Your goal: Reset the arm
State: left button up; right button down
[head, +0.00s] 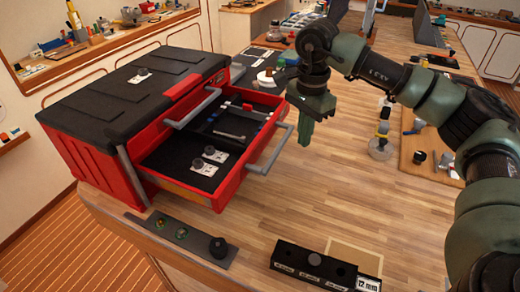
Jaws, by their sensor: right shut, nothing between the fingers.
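My right arm comes in from the right, and its gripper (305,131) is shut and empty. It points down above the wooden bench top (310,180), just right of the handle of an open drawer, and looks apart from it. My left gripper is not in the picture.
A red and black toolbox (80,160) has an open drawer (245,175) with small plates and tools inside. A grey strip (165,232) with a black knob and a black block (315,268) lie at the front. A brown board (425,150) holds parts on the right. The bench middle is clear.

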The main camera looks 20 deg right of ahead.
jog(key=shift+r+p, duration=0.4)
jog(key=shift+r, duration=0.5)
